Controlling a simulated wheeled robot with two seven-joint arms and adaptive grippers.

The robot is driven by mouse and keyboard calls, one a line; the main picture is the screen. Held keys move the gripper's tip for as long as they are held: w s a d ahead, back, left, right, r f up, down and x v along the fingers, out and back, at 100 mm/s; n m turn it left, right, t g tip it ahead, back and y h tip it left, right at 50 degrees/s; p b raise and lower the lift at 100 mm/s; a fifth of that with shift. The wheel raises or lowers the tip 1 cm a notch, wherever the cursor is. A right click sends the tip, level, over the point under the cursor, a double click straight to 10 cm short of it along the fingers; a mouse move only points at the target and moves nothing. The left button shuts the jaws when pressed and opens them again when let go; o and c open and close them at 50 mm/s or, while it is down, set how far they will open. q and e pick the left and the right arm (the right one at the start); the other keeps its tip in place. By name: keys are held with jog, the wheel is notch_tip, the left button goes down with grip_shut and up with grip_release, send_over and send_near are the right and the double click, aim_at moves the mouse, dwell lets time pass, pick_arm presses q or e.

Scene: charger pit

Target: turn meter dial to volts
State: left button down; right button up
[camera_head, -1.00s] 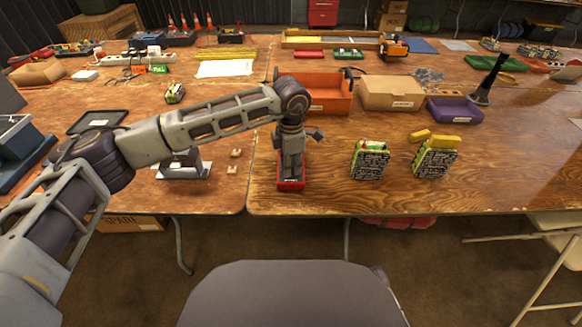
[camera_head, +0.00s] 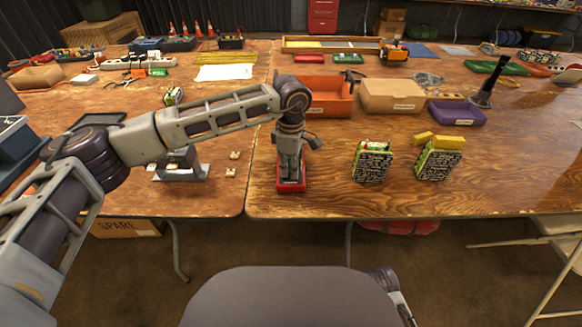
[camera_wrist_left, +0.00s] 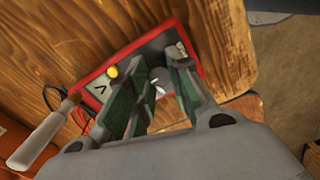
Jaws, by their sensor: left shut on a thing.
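The meter (camera_head: 291,187) is a small red-cased box near the front edge of the wooden table, below my left gripper (camera_head: 290,176). In the left wrist view the red-rimmed meter (camera_wrist_left: 142,48) shows a grey face, a yellow spot and dark marks. My left gripper (camera_wrist_left: 156,92) reaches down over this face, its green-padded fingers shut on the dial (camera_wrist_left: 158,78). The fingers hide most of the dial, so I cannot read where it points. My right gripper is not in view.
Two green-and-black packs (camera_head: 372,163) (camera_head: 438,160) stand to the right of the meter. An orange bin (camera_head: 326,101), a cardboard box (camera_head: 392,95) and a purple tray (camera_head: 457,113) are behind. Small pale pieces (camera_head: 231,172) lie to the left. A lead with a grey handle (camera_wrist_left: 42,136) lies beside the meter.

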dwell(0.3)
pick_arm(q)
jog(key=c, duration=1.2)
grip_release()
jog(key=shift+c, duration=0.2)
notch_tip(320, 180, up, 12)
